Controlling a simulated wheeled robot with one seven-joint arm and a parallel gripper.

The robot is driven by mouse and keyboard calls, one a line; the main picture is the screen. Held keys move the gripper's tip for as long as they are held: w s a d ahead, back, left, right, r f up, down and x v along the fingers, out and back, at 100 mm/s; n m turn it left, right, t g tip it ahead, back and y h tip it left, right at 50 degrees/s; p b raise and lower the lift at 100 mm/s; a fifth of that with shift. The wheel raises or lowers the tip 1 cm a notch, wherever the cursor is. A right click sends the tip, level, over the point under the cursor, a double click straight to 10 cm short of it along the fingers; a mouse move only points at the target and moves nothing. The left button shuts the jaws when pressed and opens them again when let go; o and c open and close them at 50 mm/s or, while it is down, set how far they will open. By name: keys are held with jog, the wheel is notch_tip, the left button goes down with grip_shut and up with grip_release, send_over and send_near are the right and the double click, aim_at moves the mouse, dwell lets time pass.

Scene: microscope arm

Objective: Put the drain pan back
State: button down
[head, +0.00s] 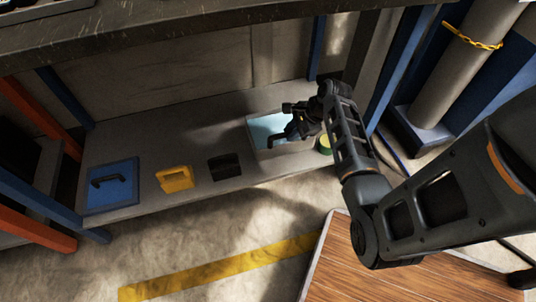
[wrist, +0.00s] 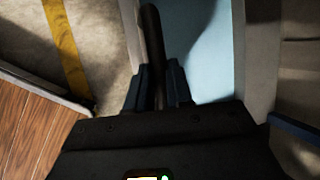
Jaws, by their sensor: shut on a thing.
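On the low grey shelf, a light-blue rectangle with a pale rim, which looks like the drain pan (head: 262,128), lies at the right end. It also shows in the wrist view (wrist: 208,55). My gripper (head: 290,134) is over its front right part, hiding much of it. In the wrist view, my gripper (wrist: 159,88) is shut on a dark bar-like handle (wrist: 152,35) that runs out beyond the fingertips. I cannot tell whether the pan rests flat or is slightly raised.
Left along the shelf are a black holder (head: 225,167), a yellow holder (head: 174,178) and a blue panel with a black handle (head: 111,190). A green-yellow round thing (head: 325,144) stands close right of my gripper. Bench legs (head: 317,48) and the bench top (head: 190,28) limit room.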

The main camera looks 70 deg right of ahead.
aim_at(289, 149)
jog(key=shift+w+f+b, duration=0.1)
jog(key=shift+f+b, duration=1.8)
jog(key=shift+f, duration=2.65)
jog(key=c, duration=1)
grip_release()
jog(key=shift+a, duration=0.1)
jog(key=shift+r, duration=0.1)
